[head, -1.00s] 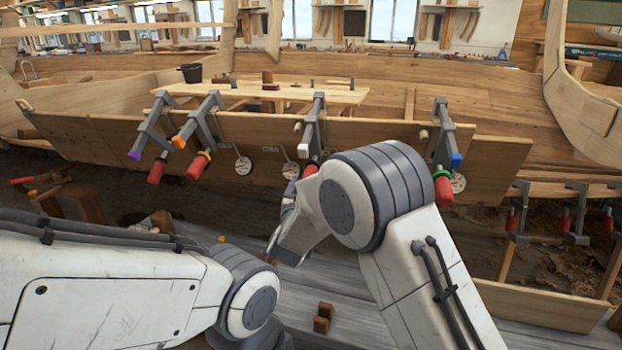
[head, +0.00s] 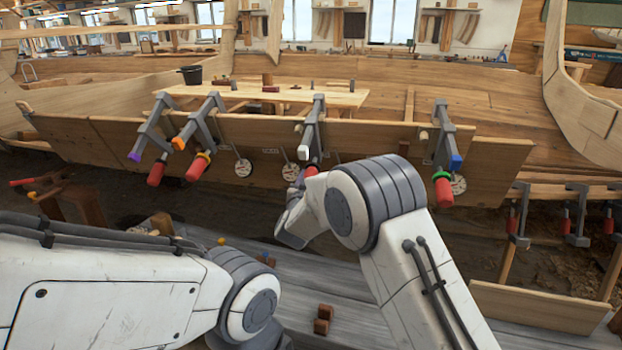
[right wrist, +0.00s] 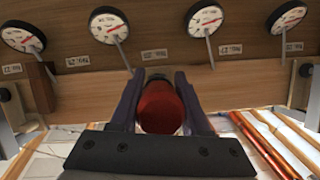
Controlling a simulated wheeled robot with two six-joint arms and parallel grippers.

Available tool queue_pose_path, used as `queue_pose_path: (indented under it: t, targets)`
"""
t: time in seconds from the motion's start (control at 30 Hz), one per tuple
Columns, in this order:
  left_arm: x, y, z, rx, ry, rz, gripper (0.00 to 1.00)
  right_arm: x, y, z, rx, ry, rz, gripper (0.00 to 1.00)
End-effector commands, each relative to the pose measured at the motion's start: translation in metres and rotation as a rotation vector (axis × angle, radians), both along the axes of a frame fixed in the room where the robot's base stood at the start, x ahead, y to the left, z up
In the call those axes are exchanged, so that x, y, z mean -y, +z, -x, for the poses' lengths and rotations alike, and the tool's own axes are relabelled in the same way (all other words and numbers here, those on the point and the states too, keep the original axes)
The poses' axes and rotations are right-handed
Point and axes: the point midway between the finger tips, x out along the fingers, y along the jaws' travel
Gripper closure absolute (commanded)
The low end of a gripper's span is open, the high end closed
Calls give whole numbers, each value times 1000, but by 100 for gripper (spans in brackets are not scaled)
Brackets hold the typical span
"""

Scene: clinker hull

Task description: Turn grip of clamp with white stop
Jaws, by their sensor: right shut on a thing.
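The clamp with the white stop (head: 298,127) is the grey clamp (head: 315,125) near the middle of the plank in the head view. Its red grip (head: 311,170) hangs below, partly hidden by my right arm. In the right wrist view the red grip (right wrist: 160,110) lies between the two dark purple fingers of my right gripper (right wrist: 157,82), which is shut on it. In the head view this gripper shows only in part, below the clamp. My left arm shows at the lower left, but its gripper is out of view.
Other clamps on the plank have a purple stop (head: 134,157), an orange stop (head: 178,143) and a blue stop (head: 456,162). Round dials hang along the plank, one close by (head: 290,171). Brown blocks (head: 322,319) lie on the grey boards below.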

Motion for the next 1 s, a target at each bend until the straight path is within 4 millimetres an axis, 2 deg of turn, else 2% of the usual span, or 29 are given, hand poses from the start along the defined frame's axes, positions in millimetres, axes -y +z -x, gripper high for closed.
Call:
queue_pose_path:
  t: [0.17,0.37,1.0]
  targets:
    - [0,-5,0,0,0,0,50,0,-1,0,5,7,-18,100]
    - [0,-22,0,0,0,0,50,-1,-4,0,22,35,-98,100]
    - [0,-121,0,0,0,0,50,-7,-4,0,116,206,-563,100]
